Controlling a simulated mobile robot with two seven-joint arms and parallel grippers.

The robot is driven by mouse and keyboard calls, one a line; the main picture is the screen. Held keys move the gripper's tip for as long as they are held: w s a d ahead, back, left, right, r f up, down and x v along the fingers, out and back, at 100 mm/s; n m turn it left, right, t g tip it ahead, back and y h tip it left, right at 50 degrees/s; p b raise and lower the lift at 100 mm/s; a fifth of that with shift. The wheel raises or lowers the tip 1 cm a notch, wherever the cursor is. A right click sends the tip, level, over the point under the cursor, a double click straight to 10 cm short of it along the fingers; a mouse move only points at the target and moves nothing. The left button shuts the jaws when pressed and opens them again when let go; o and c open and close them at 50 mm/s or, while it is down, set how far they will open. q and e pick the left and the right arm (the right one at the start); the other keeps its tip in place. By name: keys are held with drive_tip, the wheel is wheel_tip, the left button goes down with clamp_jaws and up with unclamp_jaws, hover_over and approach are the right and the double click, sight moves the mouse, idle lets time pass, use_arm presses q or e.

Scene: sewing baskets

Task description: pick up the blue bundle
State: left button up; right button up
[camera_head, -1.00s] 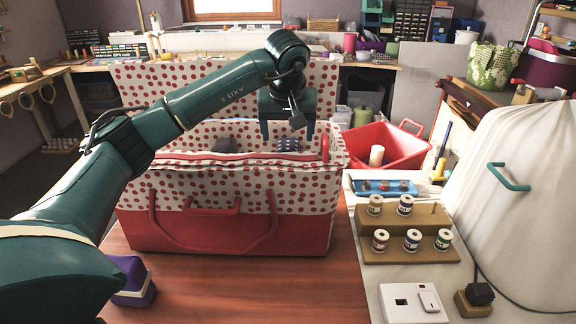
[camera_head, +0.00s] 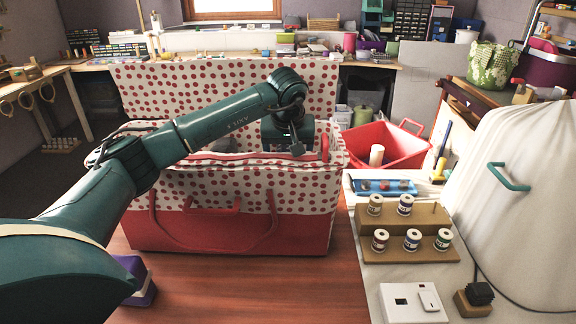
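The red-and-white polka-dot sewing basket (camera_head: 240,235) stands open on the wooden table, its lid (camera_head: 150,85) raised at the back. My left gripper (camera_head: 286,137) reaches down into the right part of the basket, where a dark blue, light-spotted bundle showed earlier. That bundle is now almost wholly hidden by the gripper and the front rim. The fingertips are out of sight, so I cannot tell whether they are open or shut, or whether they touch it. A dark grey bundle (camera_head: 221,145) shows at the left inside the basket. My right gripper is not in view.
A thread-spool stand (camera_head: 405,250), blue tray (camera_head: 384,188) and white box (camera_head: 412,302) are on the right. A red bin (camera_head: 400,145) stands behind. The front table is clear.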

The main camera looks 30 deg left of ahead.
use_arm(q)
drive_tip(key=shift+f, duration=0.25)
idle(0.3)
drive_tip(key=c, duration=1.1)
